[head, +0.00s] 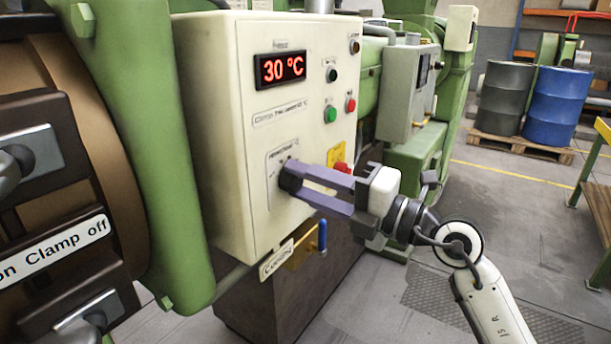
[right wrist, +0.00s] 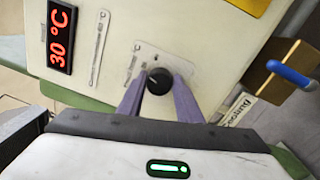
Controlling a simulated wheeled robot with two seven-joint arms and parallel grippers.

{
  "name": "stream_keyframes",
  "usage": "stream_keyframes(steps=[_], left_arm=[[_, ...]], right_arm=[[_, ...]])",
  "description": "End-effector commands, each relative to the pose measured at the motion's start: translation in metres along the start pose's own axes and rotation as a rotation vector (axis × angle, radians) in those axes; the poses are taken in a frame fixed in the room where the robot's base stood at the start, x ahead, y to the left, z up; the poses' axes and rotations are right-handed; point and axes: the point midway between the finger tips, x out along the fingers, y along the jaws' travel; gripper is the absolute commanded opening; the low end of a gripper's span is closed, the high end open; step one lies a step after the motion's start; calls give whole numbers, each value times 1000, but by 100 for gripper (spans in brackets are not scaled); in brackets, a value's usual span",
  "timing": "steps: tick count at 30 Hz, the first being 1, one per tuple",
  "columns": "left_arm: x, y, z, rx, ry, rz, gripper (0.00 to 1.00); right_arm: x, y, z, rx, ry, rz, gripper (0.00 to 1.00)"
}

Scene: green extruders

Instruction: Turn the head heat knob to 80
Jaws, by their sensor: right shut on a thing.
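The heat knob (head: 291,177) is a black round knob on a plate on the front of the cream control box (head: 222,150). The red display (head: 280,69) above it reads 30 °C. My right gripper (head: 296,182) is at the knob, its two purple fingers shut on it. In the right wrist view the knob (right wrist: 159,81) sits between the fingertips, and the display (right wrist: 60,36) appears turned on its side. The fingers hide part of the knob in the head view. My left gripper is not in view.
Green and red buttons (head: 330,113) sit right of the display. A red knob on a yellow plate (head: 337,155) is just behind my right fingers. A blue-handled lever (head: 322,236) sticks out below the box. Open floor (head: 510,220) lies to the right.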

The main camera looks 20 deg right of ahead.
Motion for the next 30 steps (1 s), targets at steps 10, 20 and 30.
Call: stream_keyframes(steps=[10, 20, 30], left_arm=[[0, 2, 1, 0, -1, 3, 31], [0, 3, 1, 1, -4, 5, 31], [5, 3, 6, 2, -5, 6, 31]], right_arm=[[0, -1, -1, 2, 1, 0, 10], [0, 0, 0, 1, 0, 0, 51], [-34, -4, -1, 0, 0, -4, 51]])
